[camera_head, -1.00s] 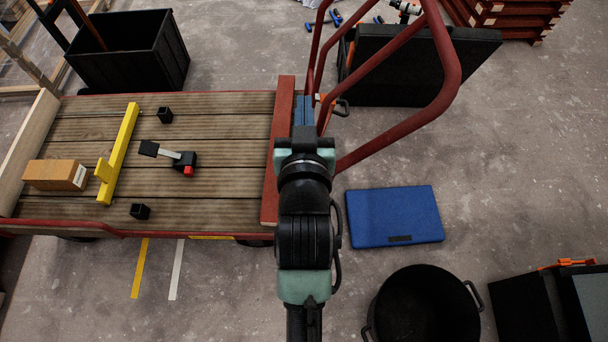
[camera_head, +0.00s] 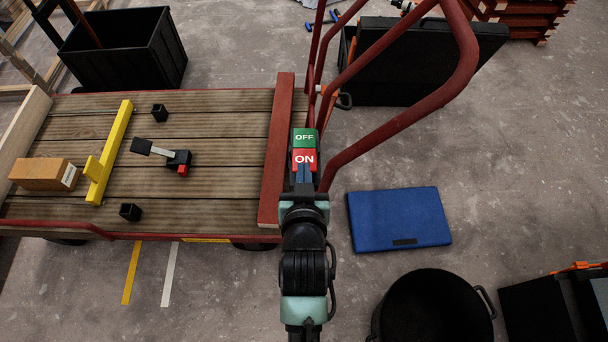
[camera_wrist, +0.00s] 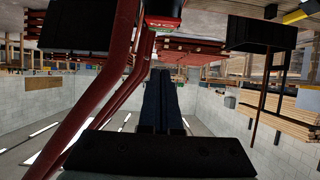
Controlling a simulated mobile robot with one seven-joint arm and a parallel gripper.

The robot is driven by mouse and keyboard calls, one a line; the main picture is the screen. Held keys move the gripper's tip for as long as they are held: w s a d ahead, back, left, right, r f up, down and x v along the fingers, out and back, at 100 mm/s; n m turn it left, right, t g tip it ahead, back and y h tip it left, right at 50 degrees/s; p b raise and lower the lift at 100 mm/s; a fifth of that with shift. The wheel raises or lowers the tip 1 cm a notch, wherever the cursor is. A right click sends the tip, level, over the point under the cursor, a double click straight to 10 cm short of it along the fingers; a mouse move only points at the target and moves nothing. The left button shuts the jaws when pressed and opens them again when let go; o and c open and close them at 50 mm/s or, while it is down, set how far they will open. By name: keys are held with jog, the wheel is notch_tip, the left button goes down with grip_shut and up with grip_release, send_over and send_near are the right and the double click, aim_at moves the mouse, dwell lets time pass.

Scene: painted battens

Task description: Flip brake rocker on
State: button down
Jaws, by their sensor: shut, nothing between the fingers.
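The brake rocker (camera_head: 304,148) sits at the right end of the cart deck, beside the red handle rails. Its far half is green and marked OFF; its near half (camera_head: 304,160) is red and marked ON. I cannot tell which half is pressed in. My gripper (camera_head: 304,174) is shut and empty, just on the near side of the red half; I cannot tell if it touches. In the wrist view the red half (camera_wrist: 163,22) shows upside down at the top, beyond the shut fingertips (camera_wrist: 160,74).
Red handle rails (camera_head: 395,75) rise close on the right of my gripper. The wooden deck (camera_head: 225,180) carries a yellow bar (camera_head: 110,155), a cardboard box (camera_head: 44,174) and a small black lever piece (camera_head: 178,160). A blue case (camera_head: 398,218) and a black tub (camera_head: 432,310) stand on the floor.

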jog(key=b, duration=0.2)
send_over(304, 159)
jog(key=s, duration=0.3)
notch_tip(304, 159, down, 3)
jog(key=shift+f, duration=0.2)
jog(key=f, duration=0.1)
jog(key=f+b, duration=0.1)
jog(key=shift+s+f, duration=0.2)
jog(key=shift+f, duration=0.1)
jog(key=shift+s+f+b, duration=0.15)
jog(key=shift+f+b, duration=0.15)
jog(key=shift+f, duration=0.3)
jog(key=shift+s+f+t+b, duration=0.1)
jog(key=shift+f+t+b, duration=0.2)
jog(key=shift+f+b, duration=0.5)
jog(key=f+t+b, duration=0.1)
jog(key=t+b, duration=0.1)
jog(key=b, duration=0.2)
jog(key=shift+s+f, duration=0.1)
jog(key=shift+s, duration=0.3)
jog(key=shift+s+f, duration=0.15)
jog(key=shift+f, duration=0.35)
